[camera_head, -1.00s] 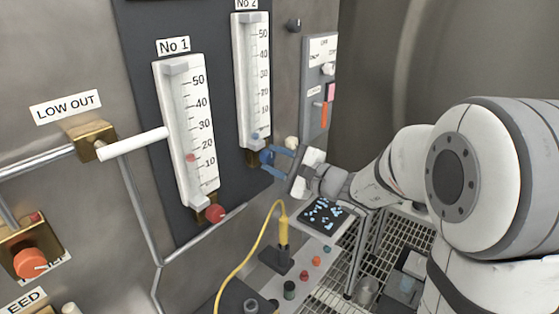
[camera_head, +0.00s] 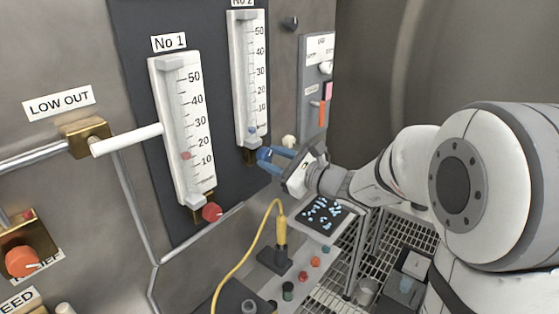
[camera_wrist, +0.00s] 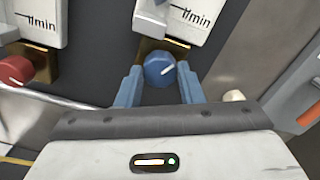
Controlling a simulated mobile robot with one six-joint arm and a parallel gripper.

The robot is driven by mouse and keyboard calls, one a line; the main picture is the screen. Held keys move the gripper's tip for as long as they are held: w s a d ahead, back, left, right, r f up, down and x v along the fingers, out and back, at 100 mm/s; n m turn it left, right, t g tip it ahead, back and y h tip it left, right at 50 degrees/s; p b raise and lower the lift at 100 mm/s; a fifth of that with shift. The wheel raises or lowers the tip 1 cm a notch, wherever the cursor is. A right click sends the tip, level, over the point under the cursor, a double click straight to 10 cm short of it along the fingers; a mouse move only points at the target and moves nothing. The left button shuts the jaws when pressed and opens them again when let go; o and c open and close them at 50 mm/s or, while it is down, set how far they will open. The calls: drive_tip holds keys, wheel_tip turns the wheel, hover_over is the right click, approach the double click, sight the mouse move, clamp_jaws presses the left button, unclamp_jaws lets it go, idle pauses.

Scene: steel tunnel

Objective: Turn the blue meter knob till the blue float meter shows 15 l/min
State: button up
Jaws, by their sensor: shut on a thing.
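The blue meter knob (camera_wrist: 160,69) sits on a brass block at the foot of the No 2 meter and has a white pointer line, pointing up and right in the wrist view. My gripper (camera_wrist: 158,82) has its blue fingers on either side of the knob and is shut on it. In the head view my gripper (camera_head: 270,160) hides most of the knob. The No 2 float meter (camera_head: 248,82) has a small blue float (camera_head: 252,130) low in its tube, below the 10 mark. Its exact reading is too small to tell.
The No 1 meter (camera_head: 181,130) with a red float and red knob (camera_head: 212,212) stands to the left. A pale knob (camera_wrist: 233,96) is close right of my gripper. A yellow cable (camera_head: 245,250) and a dark tray (camera_head: 322,213) are below.

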drive_tip(key=m, duration=0.2)
drive_tip(key=m+p, duration=0.1)
drive_tip(key=m, duration=0.1)
drive_tip(key=shift+r, duration=0.3)
drive_tip(key=shift+m+p, duration=0.85)
drive_tip(key=shift+m, duration=1.25)
drive_tip(key=o, duration=1)
drive_tip(key=shift+a+f, duration=0.1)
drive_tip(key=shift+f, duration=0.1)
